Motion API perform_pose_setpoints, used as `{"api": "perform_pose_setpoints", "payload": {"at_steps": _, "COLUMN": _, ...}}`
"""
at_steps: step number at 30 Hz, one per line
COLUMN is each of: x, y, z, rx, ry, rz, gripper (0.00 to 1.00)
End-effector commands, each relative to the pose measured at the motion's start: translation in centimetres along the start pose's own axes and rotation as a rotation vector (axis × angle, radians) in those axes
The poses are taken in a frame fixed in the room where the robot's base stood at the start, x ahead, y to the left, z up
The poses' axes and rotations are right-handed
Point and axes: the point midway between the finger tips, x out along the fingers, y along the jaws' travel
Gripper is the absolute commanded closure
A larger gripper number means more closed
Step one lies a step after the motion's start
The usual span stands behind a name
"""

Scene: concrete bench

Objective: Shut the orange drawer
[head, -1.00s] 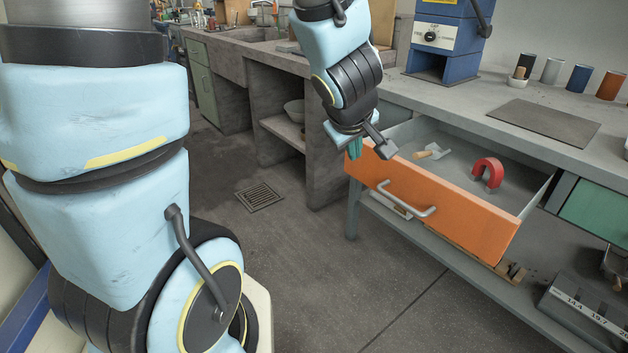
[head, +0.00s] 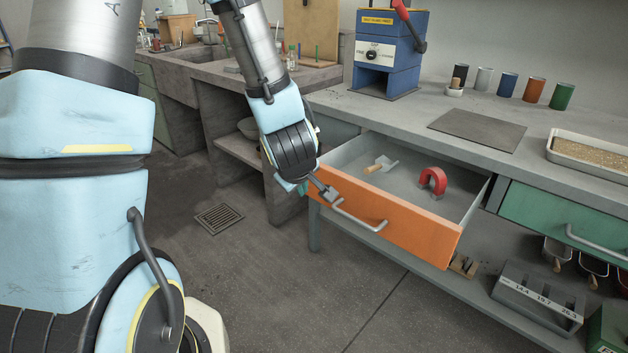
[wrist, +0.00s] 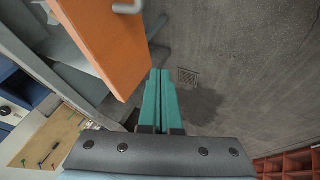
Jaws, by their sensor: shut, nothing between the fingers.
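The orange drawer (head: 410,228) stands open, pulled well out from the bench, with a grey bar handle (head: 358,221) on its front. It holds a red horseshoe-shaped magnet (head: 433,182) and a small wooden-handled scoop (head: 381,166). My gripper (head: 288,186) is at the left end of the drawer front, partly hidden behind my wrist. Its teal fingers (wrist: 160,92) are together and empty in the wrist view. There the orange front (wrist: 108,45) lies just left of the fingers; I cannot tell whether they touch.
A green drawer (head: 560,222) is to the right. The bench top carries a blue machine (head: 388,55), a dark mat (head: 477,130), several coloured cylinders and a tray (head: 590,155). A grey box (head: 538,298) sits on the lower shelf. The floor before the drawer is clear.

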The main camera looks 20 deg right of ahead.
Motion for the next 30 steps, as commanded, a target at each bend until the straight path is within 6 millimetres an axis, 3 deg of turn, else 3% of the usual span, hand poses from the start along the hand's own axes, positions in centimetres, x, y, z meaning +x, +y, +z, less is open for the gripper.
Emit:
{"api": "perform_pose_setpoints", "payload": {"at_steps": 1, "x": 1.4, "y": -0.3, "z": 0.2, "rx": -0.003, "ry": -0.003, "rz": -0.004, "gripper": 1.00}}
{"api": "perform_pose_setpoints", "payload": {"at_steps": 6, "x": 4.3, "y": -0.3, "z": 0.2, "rx": -0.002, "ry": -0.002, "rz": -0.003, "gripper": 1.00}}
{"api": "perform_pose_setpoints", "payload": {"at_steps": 9, "x": 4.6, "y": 1.6, "z": 0.0, "rx": 0.000, "ry": -0.001, "rz": 0.001, "gripper": 1.00}}
{"api": "perform_pose_setpoints", "payload": {"at_steps": 15, "x": 5.6, "y": 3.1, "z": 0.0, "rx": -0.001, "ry": 0.000, "rz": -0.001, "gripper": 1.00}}
{"api": "perform_pose_setpoints", "payload": {"at_steps": 30, "x": 5.8, "y": 3.5, "z": 0.1, "rx": 0.000, "ry": 0.000, "rz": -0.001, "gripper": 1.00}}
